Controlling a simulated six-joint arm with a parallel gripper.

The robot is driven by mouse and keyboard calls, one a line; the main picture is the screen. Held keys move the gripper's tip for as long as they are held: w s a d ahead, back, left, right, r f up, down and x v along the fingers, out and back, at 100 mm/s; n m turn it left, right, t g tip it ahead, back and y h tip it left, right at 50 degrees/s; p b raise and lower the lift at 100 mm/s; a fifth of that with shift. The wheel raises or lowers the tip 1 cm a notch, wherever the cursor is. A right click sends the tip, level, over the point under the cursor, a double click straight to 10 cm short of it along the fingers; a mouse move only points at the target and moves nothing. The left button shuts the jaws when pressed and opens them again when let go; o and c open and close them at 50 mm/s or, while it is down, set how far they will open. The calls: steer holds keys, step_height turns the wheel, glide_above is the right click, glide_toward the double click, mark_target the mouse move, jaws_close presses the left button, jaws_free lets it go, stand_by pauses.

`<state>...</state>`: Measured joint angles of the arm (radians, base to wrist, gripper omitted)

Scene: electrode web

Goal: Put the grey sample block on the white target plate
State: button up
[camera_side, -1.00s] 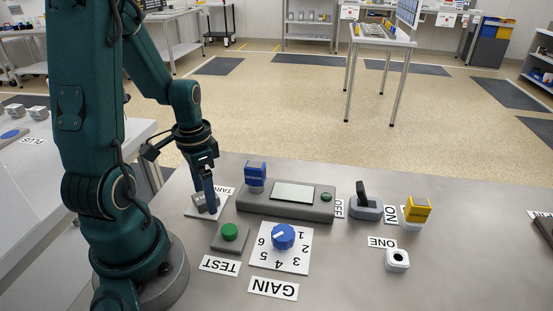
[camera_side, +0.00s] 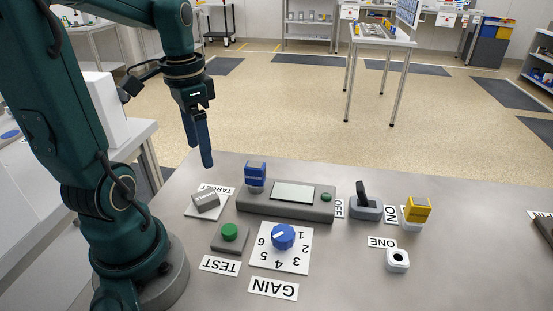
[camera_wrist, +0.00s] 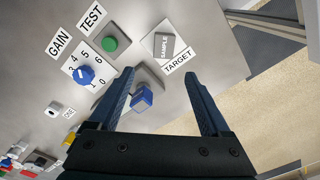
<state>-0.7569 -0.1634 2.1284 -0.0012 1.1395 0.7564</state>
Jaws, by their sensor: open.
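The grey sample block (camera_side: 206,202) rests on the white target plate (camera_side: 222,207), next to the TARGET label. In the wrist view the block (camera_wrist: 166,44), marked SAMPLE, lies within the plate (camera_wrist: 150,38), with the plate's white edge showing beside it. My gripper (camera_side: 202,160) is raised above and behind the plate in the side view, clear of the block. In the wrist view its two fingers (camera_wrist: 160,85) are spread apart with nothing gripped between them.
A grey device with a screen (camera_side: 292,192) and a blue block (camera_side: 255,174) stand right of the plate. A green TEST button (camera_side: 230,232), a blue GAIN knob (camera_side: 283,236), a black switch (camera_side: 363,202) and a yellow block (camera_side: 417,209) are nearby.

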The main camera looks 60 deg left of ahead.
steer(key=d+r+t, duration=0.2)
steer(key=d+t, duration=0.3)
steer(key=d, duration=0.8)
steer(key=shift+d, duration=0.3)
steer(key=shift+s, duration=0.1)
